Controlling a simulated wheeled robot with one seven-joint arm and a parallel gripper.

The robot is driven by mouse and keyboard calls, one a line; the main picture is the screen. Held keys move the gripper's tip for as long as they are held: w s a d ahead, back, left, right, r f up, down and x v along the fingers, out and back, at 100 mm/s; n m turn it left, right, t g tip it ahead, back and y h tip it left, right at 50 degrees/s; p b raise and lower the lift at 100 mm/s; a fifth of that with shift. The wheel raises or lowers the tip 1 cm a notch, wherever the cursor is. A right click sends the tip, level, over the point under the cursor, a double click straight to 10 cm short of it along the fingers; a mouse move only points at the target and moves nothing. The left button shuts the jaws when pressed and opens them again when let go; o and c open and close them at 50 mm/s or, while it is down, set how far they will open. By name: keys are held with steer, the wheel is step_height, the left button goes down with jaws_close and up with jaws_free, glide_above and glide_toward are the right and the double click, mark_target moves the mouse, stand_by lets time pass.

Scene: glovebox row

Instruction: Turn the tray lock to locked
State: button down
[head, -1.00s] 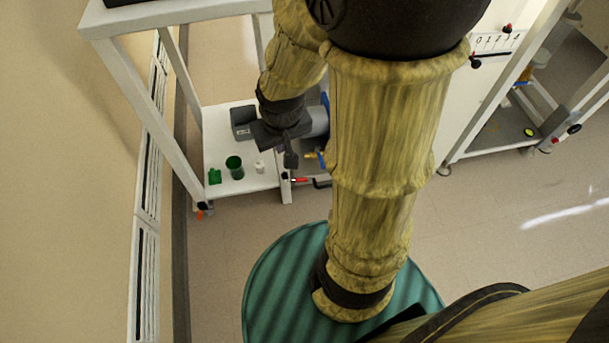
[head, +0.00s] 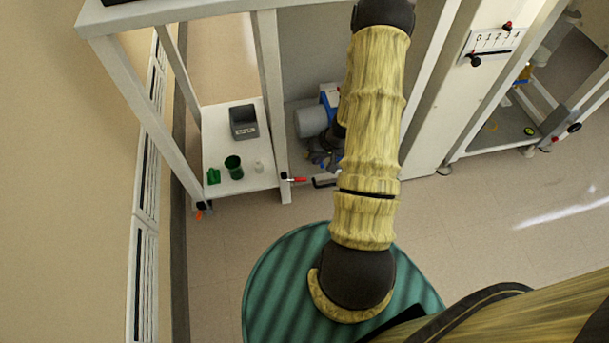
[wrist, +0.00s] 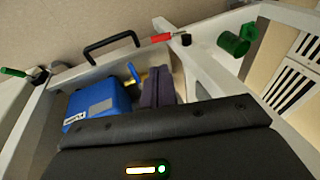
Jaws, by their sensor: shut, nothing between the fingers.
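A red-handled lever (head: 297,179), which looks like the tray lock, sits on a dark pivot on the white post. It points right from the post, toward the black tray handle (head: 323,182). In the wrist view the red lever (wrist: 162,38) lies roughly level beside the tray's black pull handle (wrist: 112,45). My gripper (wrist: 160,84) is shut and empty, over the tray area and apart from the lever. In the head view my arm hides most of the gripper. I cannot read any lock marking.
A blue box (wrist: 98,104) and a small yellow valve (wrist: 141,77) are close beside my gripper. A green-handled lever (wrist: 14,72) is at the far left. A green cup (head: 234,167), a grey bin (head: 243,122) and a small white item stand on the left shelf.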

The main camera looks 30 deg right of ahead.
mark_target(302, 178)
stand_by(0.3)
steer(key=b+x, duration=1)
steer(key=x, duration=0.4)
